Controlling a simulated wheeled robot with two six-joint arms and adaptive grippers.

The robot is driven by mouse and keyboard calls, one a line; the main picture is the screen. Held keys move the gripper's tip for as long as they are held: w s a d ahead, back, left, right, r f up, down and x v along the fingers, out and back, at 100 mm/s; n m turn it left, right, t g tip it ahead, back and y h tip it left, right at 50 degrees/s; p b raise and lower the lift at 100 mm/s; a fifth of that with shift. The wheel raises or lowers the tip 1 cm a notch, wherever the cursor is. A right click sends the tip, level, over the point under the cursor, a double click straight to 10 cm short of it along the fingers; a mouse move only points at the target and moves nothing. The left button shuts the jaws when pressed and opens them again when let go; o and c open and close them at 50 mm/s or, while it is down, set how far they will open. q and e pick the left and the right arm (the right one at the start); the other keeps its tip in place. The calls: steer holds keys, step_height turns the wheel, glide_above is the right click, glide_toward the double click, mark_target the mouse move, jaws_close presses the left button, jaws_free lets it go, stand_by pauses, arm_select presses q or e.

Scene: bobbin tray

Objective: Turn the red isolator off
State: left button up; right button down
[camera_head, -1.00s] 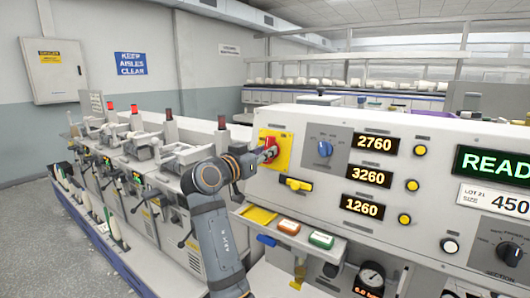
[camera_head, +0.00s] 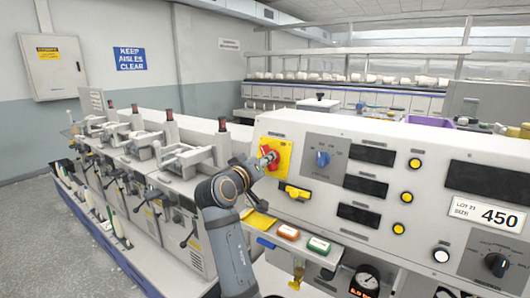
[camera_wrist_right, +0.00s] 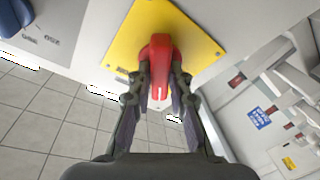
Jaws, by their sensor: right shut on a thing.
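The red isolator (camera_head: 270,157) is a red rotary handle on a yellow plate (camera_head: 285,150) at the left end of the white control panel. My right gripper (camera_head: 266,160) is at the handle, with the arm coming up from below. In the right wrist view, the two fingers of my right gripper (camera_wrist_right: 160,85) are shut on the red handle (camera_wrist_right: 160,58), one on each side, in front of the yellow plate (camera_wrist_right: 190,28). The panel's number displays (camera_head: 376,155) are dark. My left gripper is not in view.
A blue knob (camera_head: 322,158), a yellow latch-like part (camera_head: 298,193) and several yellow buttons (camera_head: 407,195) are on the panel near the handle. A shelf below holds a yellow tray (camera_head: 259,220) and small labelled blocks (camera_head: 288,232). Machine units (camera_head: 180,150) line the left.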

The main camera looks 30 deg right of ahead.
steer(key=shift+d+r+n+y+p, duration=0.1)
steer(key=shift+n+y+p, duration=0.6)
steer(key=shift+n+p, duration=2.9)
steer(key=shift+r+n+y+p, duration=0.1)
steer(key=shift+n+y+p, duration=0.6)
steer(key=shift+n+p, duration=2.9)
steer(key=m+p, duration=0.2)
steer(key=shift+m+p, duration=0.3)
steer(key=c, duration=1.2)
jaws_free()
steer(key=shift+f, duration=0.1)
